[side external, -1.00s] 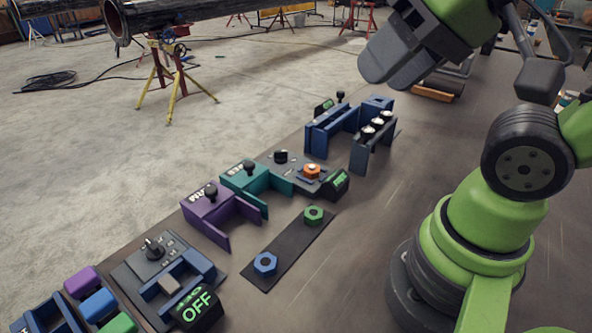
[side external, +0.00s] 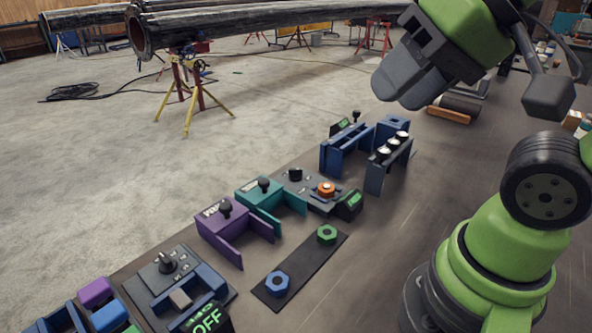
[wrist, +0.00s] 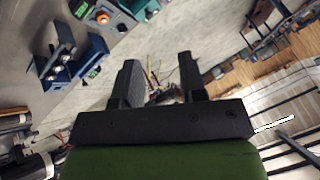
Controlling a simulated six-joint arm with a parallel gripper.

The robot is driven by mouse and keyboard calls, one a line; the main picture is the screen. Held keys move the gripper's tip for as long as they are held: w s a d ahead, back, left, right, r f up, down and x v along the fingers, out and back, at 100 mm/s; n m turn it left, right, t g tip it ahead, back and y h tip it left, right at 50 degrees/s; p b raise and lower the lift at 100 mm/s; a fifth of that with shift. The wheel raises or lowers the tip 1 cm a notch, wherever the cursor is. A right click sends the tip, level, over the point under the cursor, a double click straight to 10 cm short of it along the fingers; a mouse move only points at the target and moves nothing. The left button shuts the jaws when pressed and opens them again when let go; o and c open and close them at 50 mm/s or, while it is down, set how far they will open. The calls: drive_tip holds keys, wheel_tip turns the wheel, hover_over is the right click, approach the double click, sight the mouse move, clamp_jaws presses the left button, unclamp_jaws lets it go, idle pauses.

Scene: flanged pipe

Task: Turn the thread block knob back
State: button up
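A grey block with an orange nut (side external: 326,188), a black knob (side external: 296,174) and a small green display (side external: 350,202) stands mid-row on the table. I cannot tell for sure that it is the thread block, or read its knob's angle. Teal (side external: 272,200) and purple (side external: 232,230) fixtures beside it also carry black knobs. My gripper (wrist: 158,78) is raised well above the table, touching nothing. In the wrist view its two fingers are apart with nothing between them. The orange nut shows there too, at upper left (wrist: 103,18).
A dark strip (side external: 298,264) holds a blue nut (side external: 277,283) and a green nut (side external: 327,234). A panel (side external: 168,262) with a display reading OFF (side external: 207,320) lies in front. A blue fixture (side external: 345,150) and a grey rack (side external: 388,165) stand farther back.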

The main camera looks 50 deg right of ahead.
drive_tip(key=w+d+m+g, duration=0.1)
drive_tip(key=w+d+m, duration=0.1)
drive_tip(key=w+m, duration=0.5)
drive_tip(key=m+g+y, duration=0.1)
drive_tip(key=m+g, duration=0.2)
drive_tip(key=m, duration=1.3)
hover_over(296, 169)
drive_tip(key=s+d, duration=0.3)
wheel_tip(296, 169, down, 20)
drive_tip(key=r, duration=0.1)
drive_tip(key=x, duration=1)
drive_tip(key=shift+w+a, duration=0.1)
drive_tip(key=shift+w, duration=0.05)
clamp_jaws()
